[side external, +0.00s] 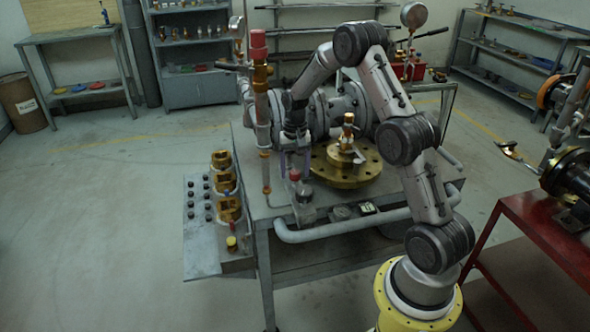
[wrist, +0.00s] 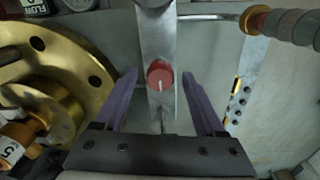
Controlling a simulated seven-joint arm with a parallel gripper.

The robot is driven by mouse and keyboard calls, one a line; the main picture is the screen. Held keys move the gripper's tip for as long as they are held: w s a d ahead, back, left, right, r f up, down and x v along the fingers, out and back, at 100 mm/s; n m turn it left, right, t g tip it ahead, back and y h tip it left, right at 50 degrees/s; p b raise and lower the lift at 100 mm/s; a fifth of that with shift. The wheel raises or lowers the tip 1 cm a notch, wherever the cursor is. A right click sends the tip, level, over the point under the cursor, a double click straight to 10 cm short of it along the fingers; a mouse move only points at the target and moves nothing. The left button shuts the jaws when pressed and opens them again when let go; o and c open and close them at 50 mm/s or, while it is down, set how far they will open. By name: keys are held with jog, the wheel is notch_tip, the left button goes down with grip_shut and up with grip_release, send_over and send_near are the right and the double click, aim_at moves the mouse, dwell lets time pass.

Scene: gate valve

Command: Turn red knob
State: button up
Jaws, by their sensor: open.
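The red knob (wrist: 160,74) shows in the wrist view as a small round red cap with a pale line on it, mounted on a grey upright piece. In the side view a small red knob (side external: 295,175) sits on a grey fitting near the table's front edge. My gripper (wrist: 158,75) is open, with one purple finger to the left and one to the right of the knob in the wrist view. Neither finger visibly touches it. In the side view my gripper (side external: 293,160) points down over the knob, partly hidden by my wrist.
A brass flange (side external: 345,165) lies on the table to the right. A vertical pipe with a red top (side external: 258,45) stands left of my gripper. A grey panel (side external: 205,240) with brass fittings is at left. A grey pipe (side external: 340,232) runs along the front edge.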

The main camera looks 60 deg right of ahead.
grip_shut()
jog(key=shift+n, duration=0.4)
jog(key=n, duration=0.7)
jog(key=shift+n, duration=0.3)
jog(key=n, duration=0.4)
jog(key=shift+r+n, duration=0.1)
jog(key=shift+n, duration=1.5)
